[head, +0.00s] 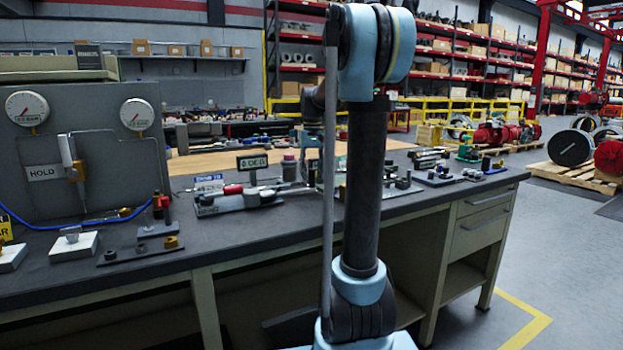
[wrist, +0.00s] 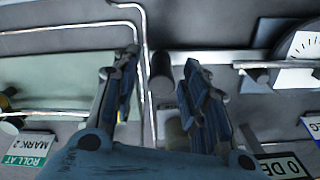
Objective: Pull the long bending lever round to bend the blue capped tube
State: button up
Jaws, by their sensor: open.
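The bender (head: 240,201) is a grey block on the bench in the head view, with a red grip (head: 233,189) on it and a "0 DEG" sign (head: 252,162) behind. That sign also shows at the lower right in the wrist view (wrist: 285,166). I cannot surely pick out the long lever or the blue capped tube. In the wrist view my gripper (wrist: 160,68) is open. A dark upright cylinder (wrist: 161,78) and a thin pale rod (wrist: 148,45) show between its fingers; whether they touch it I cannot tell. My arm hides part of the bench in the head view.
A grey panel with gauges (head: 27,108) stands at the left of the bench. Small fixtures (head: 155,237) sit in front of it, and more fixtures (head: 440,176) stand to the right. A "ROLL AT MARK 2" sign (wrist: 27,149) and a white dial (wrist: 303,45) show in the wrist view.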

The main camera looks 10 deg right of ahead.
jog(key=shift+f, duration=0.85)
grip_shut()
jog(key=shift+s, duration=0.1)
